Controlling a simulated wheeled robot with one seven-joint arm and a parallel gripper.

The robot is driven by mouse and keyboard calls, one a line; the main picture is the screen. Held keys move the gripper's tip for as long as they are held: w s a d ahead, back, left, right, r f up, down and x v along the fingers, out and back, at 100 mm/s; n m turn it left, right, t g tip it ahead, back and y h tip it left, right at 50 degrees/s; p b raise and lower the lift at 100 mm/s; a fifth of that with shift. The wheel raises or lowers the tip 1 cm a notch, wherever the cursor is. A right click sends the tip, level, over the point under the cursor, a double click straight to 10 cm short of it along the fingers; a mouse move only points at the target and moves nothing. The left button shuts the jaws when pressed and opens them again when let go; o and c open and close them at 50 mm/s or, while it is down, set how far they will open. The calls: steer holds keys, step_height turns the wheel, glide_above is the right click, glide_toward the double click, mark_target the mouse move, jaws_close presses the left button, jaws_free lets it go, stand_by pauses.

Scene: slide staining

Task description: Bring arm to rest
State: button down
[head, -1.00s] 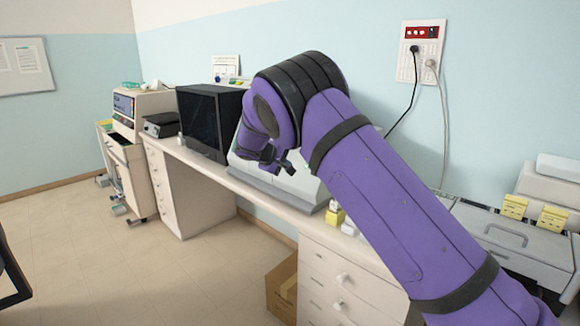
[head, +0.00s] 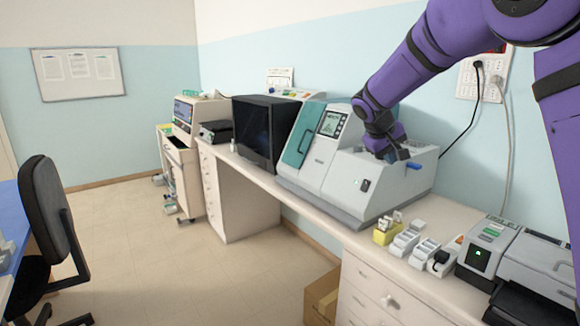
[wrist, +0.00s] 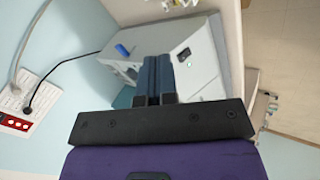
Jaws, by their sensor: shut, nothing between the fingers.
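My purple arm reaches in from the upper right of the head view. My gripper (head: 391,158) points down at the right part of a white bench machine (head: 335,188). In the wrist view the two dark blue fingers (wrist: 157,75) lie side by side, shut and empty, with the white machine (wrist: 205,75) beyond them. I cannot tell how far the fingertips are from its surface. A small blue part (head: 414,166) on the machine shows just right of the gripper; it also shows in the wrist view (wrist: 122,50).
A black box-shaped device (head: 262,130) stands left of the machine on the bench. Yellow and white racks (head: 386,232) and a grey device (head: 490,252) stand to the right. A wall socket panel (head: 478,80) with cables is behind. An office chair (head: 50,215) is at left; the floor between is clear.

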steer(key=s+d+r+m+y, duration=0.1)
steer(key=s+d+r, duration=0.15)
steer(key=s, duration=0.55)
steer(key=s+d+r+m+y, duration=0.1)
steer(key=s+r+y, duration=0.15)
steer(key=s, duration=0.45)
steer(key=s+d+r, duration=0.2)
steer(key=s+r, duration=0.1)
steer(key=s, duration=0.5)
steer(key=s+a+f+y, duration=0.1)
steer(key=s, duration=0.9)
steer(key=s+a+f+m+t+y, duration=0.1)
steer(key=s+f, duration=0.1)
steer(key=s, duration=0.7)
steer(key=shift+s+f+m, duration=0.25)
steer(key=shift+s+m, duration=0.05)
steer(key=shift+s, duration=0.05)
